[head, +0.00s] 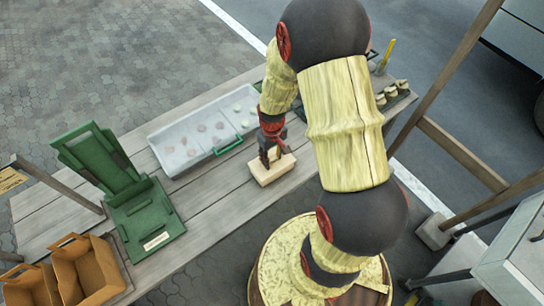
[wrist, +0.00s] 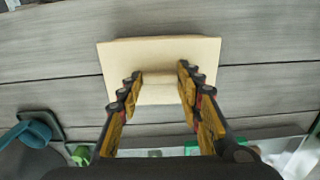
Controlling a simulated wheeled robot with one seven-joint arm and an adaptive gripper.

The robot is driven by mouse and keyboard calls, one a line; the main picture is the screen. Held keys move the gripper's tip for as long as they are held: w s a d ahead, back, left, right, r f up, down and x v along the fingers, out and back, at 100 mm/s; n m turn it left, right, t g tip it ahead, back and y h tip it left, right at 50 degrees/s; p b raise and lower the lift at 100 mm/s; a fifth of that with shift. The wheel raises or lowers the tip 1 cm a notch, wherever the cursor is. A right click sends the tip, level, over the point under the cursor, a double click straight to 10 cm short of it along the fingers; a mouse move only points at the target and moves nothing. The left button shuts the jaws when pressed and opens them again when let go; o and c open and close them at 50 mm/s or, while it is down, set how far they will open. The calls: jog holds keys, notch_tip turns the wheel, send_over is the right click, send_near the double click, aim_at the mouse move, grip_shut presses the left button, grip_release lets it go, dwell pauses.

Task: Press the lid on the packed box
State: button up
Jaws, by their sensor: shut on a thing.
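A pale tan box-like piece (head: 271,172) sits at the plank table's front edge, below my gripper (head: 272,158) in the head view. In the wrist view its flat pale top (wrist: 160,52), which I take as the lid, lies under the fingers. My gripper (wrist: 160,78) points down with one finger on each side of the top's middle, closed on a raised pale part there. The fingers and arm hide part of the piece. I cannot tell whether the lid is fully seated or what is inside.
A pale tray (head: 205,128) with small round pieces and a green handle stands behind. A green hinged stand (head: 148,213) is at left, near open brown cartons (head: 85,270). A dark rack (head: 398,103) with small pieces is at right. Bare planks (head: 212,200) lie left of the box.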

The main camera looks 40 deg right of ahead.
dwell(0.3)
jog(key=o, duration=0.8)
jog(key=o, duration=0.4)
jog(key=shift+o, duration=0.9)
jog(key=shift+r, duration=0.1)
jog(key=shift+r+p, duration=2.4)
jog(key=shift+r, duration=0.55)
jog(key=shift+c, duration=1.1)
grip_shut()
